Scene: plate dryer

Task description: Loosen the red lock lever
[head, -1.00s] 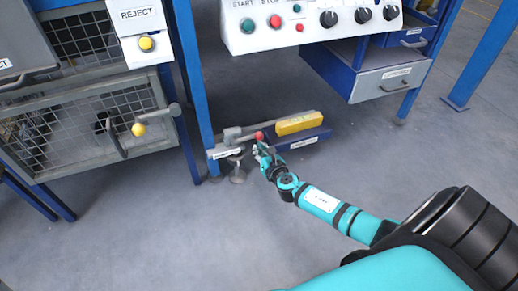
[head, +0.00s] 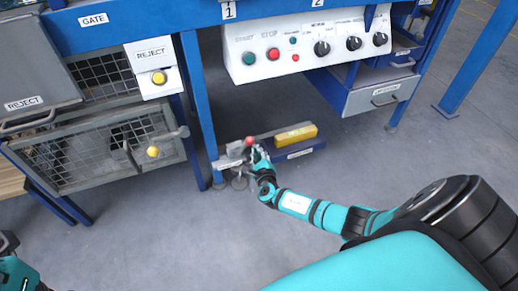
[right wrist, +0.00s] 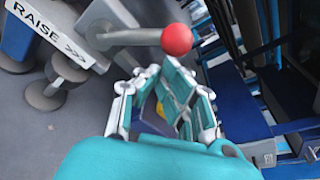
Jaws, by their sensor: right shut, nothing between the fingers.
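The red ball knob (head: 249,141) of the lock lever sits by a grey clamp beside the blue post in the head view. In the right wrist view, the red knob (right wrist: 177,39) ends a grey lever arm (right wrist: 132,37) that runs left to the clamp body. My right gripper (head: 259,156) is just right of and below the knob. In the right wrist view, its teal fingers (right wrist: 166,72) are shut and empty, just below the knob; whether they touch it I cannot tell. A teal part of my left arm shows at the bottom left; its gripper does not.
A white plate (right wrist: 45,28) marked RAISE lies left of the lever. A yellow block (head: 296,136) sits on a low blue bar to the right. The white button panel (head: 308,48) hangs above. The mesh reject bin (head: 100,150) stands left. The floor in front is clear.

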